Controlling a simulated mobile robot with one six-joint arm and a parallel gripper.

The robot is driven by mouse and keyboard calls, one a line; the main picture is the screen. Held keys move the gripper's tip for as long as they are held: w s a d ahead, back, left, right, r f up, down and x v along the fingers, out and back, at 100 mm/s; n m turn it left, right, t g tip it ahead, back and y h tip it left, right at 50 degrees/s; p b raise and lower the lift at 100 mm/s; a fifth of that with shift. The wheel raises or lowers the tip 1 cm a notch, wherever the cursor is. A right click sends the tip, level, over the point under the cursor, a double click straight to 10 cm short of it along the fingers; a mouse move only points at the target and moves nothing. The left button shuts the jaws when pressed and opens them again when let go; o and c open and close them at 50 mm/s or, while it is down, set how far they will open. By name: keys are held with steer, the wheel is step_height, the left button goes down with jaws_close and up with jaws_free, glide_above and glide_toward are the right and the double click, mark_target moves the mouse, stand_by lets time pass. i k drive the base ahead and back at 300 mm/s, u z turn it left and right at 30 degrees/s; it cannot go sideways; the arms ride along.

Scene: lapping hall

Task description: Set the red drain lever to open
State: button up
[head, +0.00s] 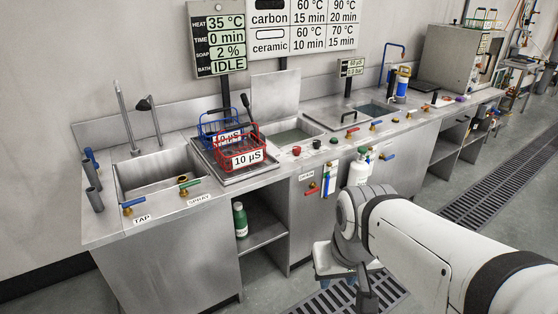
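The red drain lever (313,191) is a small red-orange handle on a valve low on the cabinet front, just below a label reading DRAIN (307,176). It looks slanted, but its exact angle is too small to tell. My gripper (366,297) hangs at the end of my arm at the lower middle, in front of the cabinet and apart from the lever, lower and to its right. Its fingers are not clear, so I cannot tell whether it is open or shut.
The counter holds a sink (160,172), a blue basket (215,122) and a red basket (240,155). A display (221,50) reads IDLE. A floor grating (490,185) runs at right.

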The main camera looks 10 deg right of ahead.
mark_target(312, 191)
steer(key=i, duration=1.4)
steer(key=z, duration=0.9)
